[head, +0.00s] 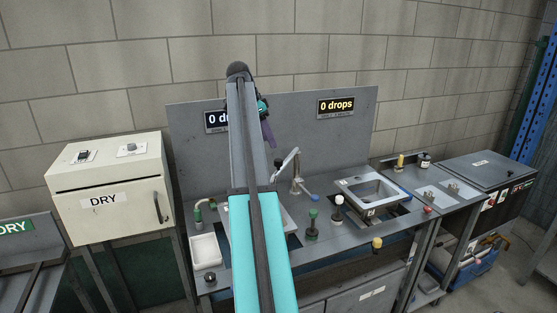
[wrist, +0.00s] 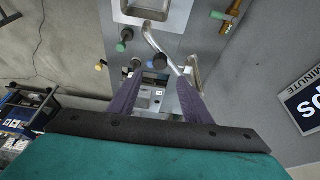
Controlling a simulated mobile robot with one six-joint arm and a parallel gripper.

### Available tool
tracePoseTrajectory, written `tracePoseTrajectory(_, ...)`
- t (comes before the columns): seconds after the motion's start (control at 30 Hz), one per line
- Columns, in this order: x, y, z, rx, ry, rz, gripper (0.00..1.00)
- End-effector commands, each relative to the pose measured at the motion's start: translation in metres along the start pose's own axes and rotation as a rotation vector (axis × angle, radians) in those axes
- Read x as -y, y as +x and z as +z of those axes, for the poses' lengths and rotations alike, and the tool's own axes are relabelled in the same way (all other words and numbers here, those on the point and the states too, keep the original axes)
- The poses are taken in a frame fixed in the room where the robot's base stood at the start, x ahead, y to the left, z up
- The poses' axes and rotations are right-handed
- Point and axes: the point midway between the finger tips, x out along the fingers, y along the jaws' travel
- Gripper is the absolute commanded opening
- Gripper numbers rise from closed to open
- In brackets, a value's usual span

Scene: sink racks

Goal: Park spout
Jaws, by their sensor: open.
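The silver spout (head: 296,170) rises from the back of the grey sink counter, right of my arm. In the wrist view the bent spout tube (wrist: 160,44) runs from its thick post toward the edge of the upper steel basin (wrist: 147,9). In the head view my arm hides most of the left basin, while the right basin (head: 372,192) is clear. My gripper (head: 267,134) is raised in front of the back panel, above the spout and apart from it. Its purple fingers (wrist: 160,82) are spread and empty in the wrist view.
Two drop-counter signs hang on the back panel; the right one (head: 336,107) reads 0 drops. A cream DRY cabinet (head: 110,185) stands left. The air above the right basin is free.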

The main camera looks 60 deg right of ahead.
Motion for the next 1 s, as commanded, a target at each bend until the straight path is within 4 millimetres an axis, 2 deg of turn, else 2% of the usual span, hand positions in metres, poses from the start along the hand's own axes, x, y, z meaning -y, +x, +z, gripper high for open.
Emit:
tracePoseTrajectory(0.7,-0.001,0.089,-0.001,0.0,0.001,0.002,0.44)
tracePoseTrajectory(1.0,-0.001,0.109,0.0,0.0,0.0,0.001,0.44)
